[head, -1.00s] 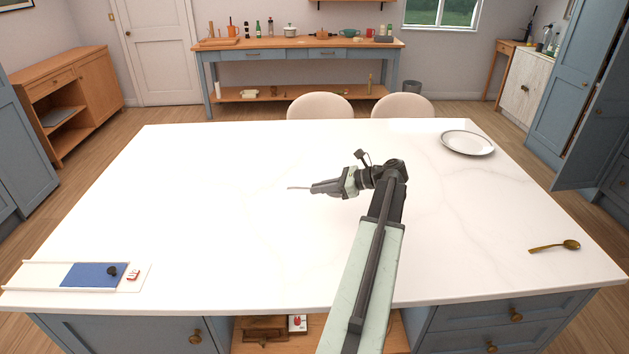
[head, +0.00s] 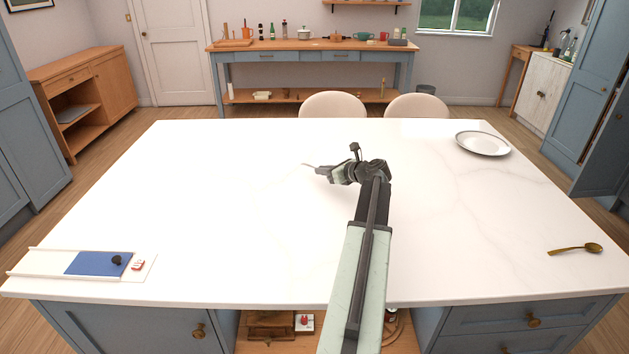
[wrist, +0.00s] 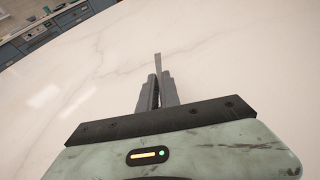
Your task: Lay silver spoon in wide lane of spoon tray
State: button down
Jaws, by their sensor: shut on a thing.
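My gripper (head: 319,170) is shut on a thin silvery strip (head: 307,165), held over the far middle of the white worktop. The strip also shows in the wrist view (wrist: 158,62), jutting out beyond the fingertips (wrist: 157,92); it looks like part of the silver spoon, but no bowl can be made out. At the near left lies a low white tray (head: 38,261), probably the spoon tray. A blue panel (head: 92,263) with a black knob (head: 116,260) covers its right part. My gripper is far to the right of and beyond this tray. Its lanes cannot be told apart.
A brass-coloured spoon (head: 575,249) lies at the right of the worktop (head: 230,215). A white plate (head: 483,144) is at the far right. A small red and white item (head: 138,265) sits at the tray's right end. The worktop's middle is clear.

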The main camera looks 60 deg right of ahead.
aim_at(315, 182)
jog(key=shift+w+f, duration=0.15)
jog(key=shift+w, duration=1.7)
notch_tip(315, 182, down, 4)
jog(key=b, duration=0.4)
jog(key=shift+s, duration=0.1)
jog(key=shift+r, duration=0.25)
jog(key=c, duration=2)
grip_release()
jog(key=shift+f, duration=0.25)
jog(key=o, duration=0.4)
jog(key=shift+o, duration=0.2)
jog(key=shift+r, duration=0.1)
